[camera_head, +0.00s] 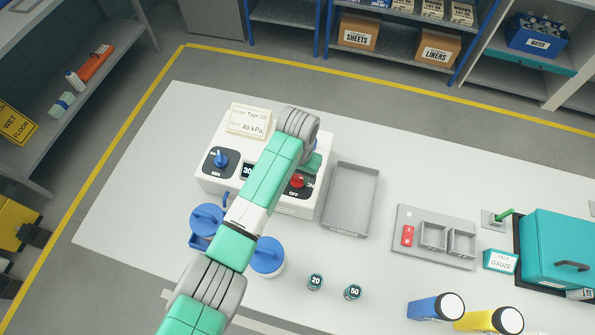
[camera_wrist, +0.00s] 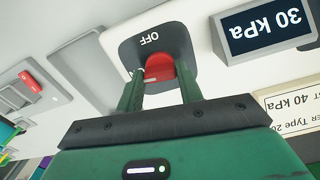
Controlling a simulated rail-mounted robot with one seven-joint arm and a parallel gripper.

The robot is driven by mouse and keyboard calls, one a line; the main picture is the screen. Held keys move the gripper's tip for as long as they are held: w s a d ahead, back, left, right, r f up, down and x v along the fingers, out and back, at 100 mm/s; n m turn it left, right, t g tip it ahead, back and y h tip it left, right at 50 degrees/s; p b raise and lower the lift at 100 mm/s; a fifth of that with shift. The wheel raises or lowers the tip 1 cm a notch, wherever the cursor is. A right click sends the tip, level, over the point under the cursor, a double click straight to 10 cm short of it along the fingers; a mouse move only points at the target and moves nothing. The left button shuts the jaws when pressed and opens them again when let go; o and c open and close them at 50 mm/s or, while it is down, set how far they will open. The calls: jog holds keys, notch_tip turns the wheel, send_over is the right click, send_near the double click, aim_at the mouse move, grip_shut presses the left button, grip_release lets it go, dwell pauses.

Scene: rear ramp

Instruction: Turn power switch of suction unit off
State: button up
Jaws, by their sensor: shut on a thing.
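The suction unit (camera_head: 270,208) is a white box on the table, with a blue knob (camera_head: 221,160) on its left and a red power switch (camera_head: 297,181) on its right. The head view shows ON at the switch's right and OFF below it. My gripper (camera_wrist: 160,82) is shut on the red switch, which also shows between the fingers in the wrist view (camera_wrist: 158,67). The OFF label (camera_wrist: 149,39) is beyond the fingertips there. The fingers hide part of the switch, and its exact pointing is unclear. The display (camera_wrist: 265,22) reads 30 kPa.
A card (camera_head: 249,121) reading 40 kPa stands on the unit. Blue-lidded jars (camera_head: 267,255) are in front of it. An empty grey tray (camera_head: 350,200) lies close on the right. Weights marked 20 (camera_head: 316,281) and 50 (camera_head: 353,292) stand near the front.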

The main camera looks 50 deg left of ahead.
aim_at(298, 176)
jog(key=m+p, duration=0.1)
jog(key=m, duration=0.2)
jog(key=shift+r+m+p, duration=0.15)
jog(key=shift+m+p, duration=0.15)
jog(key=shift+p, duration=0.05)
jog(key=m+p, duration=0.1)
jog(key=m, duration=0.3)
jog(key=shift+m, duration=0.3)
jog(key=m+p, duration=0.1)
jog(key=m, duration=0.3)
jog(key=shift+m+p, duration=0.5)
jog(key=shift+m, duration=1.6)
jog(key=o, duration=1)
notch_tip(298, 176, up, 8)
jog(key=shift+f, duration=0.15)
